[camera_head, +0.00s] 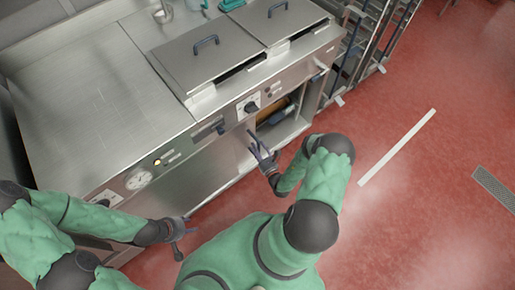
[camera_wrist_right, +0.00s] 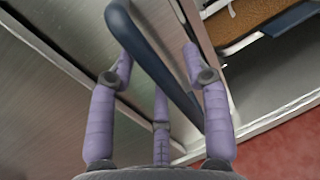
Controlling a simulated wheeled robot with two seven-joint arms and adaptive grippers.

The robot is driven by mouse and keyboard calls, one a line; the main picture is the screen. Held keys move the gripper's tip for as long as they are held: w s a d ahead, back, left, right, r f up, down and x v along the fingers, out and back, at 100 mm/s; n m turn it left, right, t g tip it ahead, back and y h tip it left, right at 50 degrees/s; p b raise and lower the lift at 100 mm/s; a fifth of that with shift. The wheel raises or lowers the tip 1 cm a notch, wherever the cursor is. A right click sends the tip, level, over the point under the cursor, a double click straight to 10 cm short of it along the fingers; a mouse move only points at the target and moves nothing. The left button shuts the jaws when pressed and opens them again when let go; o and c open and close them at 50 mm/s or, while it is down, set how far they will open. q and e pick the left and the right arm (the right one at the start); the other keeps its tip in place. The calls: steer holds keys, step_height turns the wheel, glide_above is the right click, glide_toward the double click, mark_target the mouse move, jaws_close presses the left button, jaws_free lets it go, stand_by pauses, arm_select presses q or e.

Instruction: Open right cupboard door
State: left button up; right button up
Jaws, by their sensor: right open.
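The right cupboard opening (camera_head: 284,122) is under the steel kettle unit in the head view, with its inside partly visible. A dark blue bar handle (camera_wrist_right: 150,62) crosses the right wrist view, in front of a steel panel beside this opening. My right gripper (camera_head: 258,145) is open at the handle. In the wrist view its purple fingers (camera_wrist_right: 160,85) stand on both sides of the bar, not closed on it; I cannot tell whether they touch. My left gripper (camera_head: 180,236) is empty and spread open near the unit's lower front.
Two steel lids with blue handles (camera_head: 206,42) lie on the unit's top. A knob (camera_head: 250,106) and a gauge (camera_head: 138,178) are on its front. A metal rack (camera_head: 372,40) stands to the right. Red floor (camera_head: 420,190) at the right is mostly clear.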

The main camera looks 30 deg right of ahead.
steer(key=s+a, duration=0.1)
steer(key=s, duration=1.1)
steer(key=shift+a, duration=0.25)
steer(key=shift+w, duration=0.1)
